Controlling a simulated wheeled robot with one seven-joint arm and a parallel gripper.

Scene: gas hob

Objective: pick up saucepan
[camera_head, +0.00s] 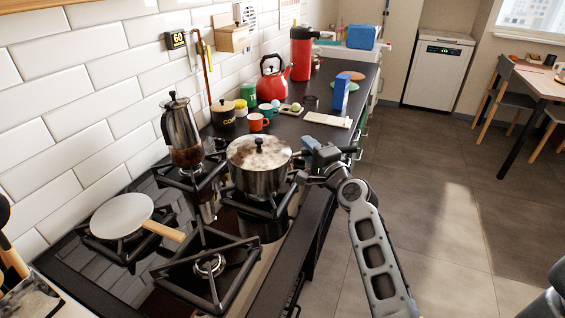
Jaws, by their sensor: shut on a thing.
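The saucepan (258,179) is a steel pot with a lid and a dark knob. It is over the back right burner grate (262,205) of the gas hob, upright; I cannot tell whether its base touches the grate. My gripper (309,159) is at the right side of the saucepan, shut on its handle. The handle is mostly hidden by the gripper, and the fingertips are small and hard to make out. My arm reaches in from the lower right.
A moka pot (182,133) stands close left of the saucepan. A pale frying pan (122,215) with a wooden handle is on the left burner. The front burner grate (207,270) is empty. Mugs, a red kettle (272,82) and a cutting board (328,119) stand behind.

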